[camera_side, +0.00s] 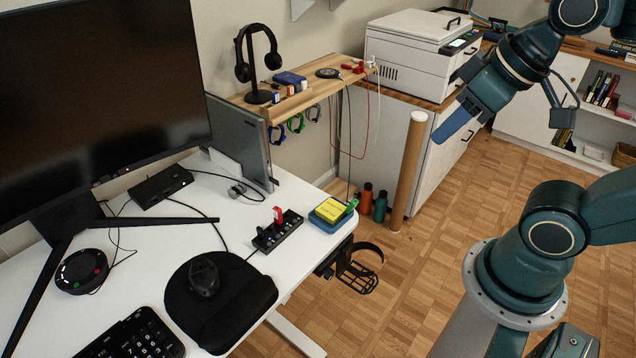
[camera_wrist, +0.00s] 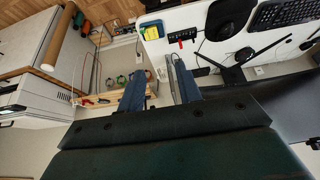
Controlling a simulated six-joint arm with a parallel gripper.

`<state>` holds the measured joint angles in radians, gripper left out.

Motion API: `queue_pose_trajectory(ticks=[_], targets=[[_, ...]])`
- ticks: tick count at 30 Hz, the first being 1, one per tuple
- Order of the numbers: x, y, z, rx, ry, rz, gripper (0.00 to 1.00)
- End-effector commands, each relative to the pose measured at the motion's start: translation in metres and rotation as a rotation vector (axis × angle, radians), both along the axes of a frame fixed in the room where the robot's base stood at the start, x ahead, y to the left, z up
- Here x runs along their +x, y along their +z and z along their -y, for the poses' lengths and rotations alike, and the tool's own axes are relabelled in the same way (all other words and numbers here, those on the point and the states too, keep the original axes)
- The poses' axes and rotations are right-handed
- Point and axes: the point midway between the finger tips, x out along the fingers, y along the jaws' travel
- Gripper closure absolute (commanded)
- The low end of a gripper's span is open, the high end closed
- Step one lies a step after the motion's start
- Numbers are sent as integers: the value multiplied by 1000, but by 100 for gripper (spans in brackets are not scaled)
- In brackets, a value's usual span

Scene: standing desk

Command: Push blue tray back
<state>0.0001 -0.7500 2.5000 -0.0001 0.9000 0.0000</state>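The blue tray (camera_side: 324,225) sits at the right corner of the white desk, with a yellow note pad (camera_side: 331,207) and a green item (camera_side: 352,205) on it. The tray also shows in the wrist view (camera_wrist: 144,27), near the top middle. My gripper (camera_side: 440,138) is up in the air over the floor, to the right of the desk and well apart from the tray. In the wrist view its two blue fingers (camera_wrist: 160,88) are spread with nothing between them.
A black USB hub (camera_side: 278,232) with a red stick stands left of the tray. A silver laptop (camera_side: 240,140) stands upright behind. A tall cardboard tube (camera_side: 408,172) and bottles (camera_side: 380,206) stand beyond the desk edge. A headphone stand (camera_side: 258,65) is on the wooden shelf.

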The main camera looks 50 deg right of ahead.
Motion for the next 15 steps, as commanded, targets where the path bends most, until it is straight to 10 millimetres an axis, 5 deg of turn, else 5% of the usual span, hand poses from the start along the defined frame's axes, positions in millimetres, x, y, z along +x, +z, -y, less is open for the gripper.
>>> queue_pose_trajectory(ticks=[11, 15], targets=[[0, 0, 0, 0, 0, 0, 66], [1, 0, 0, 0, 0, -1, 89]])
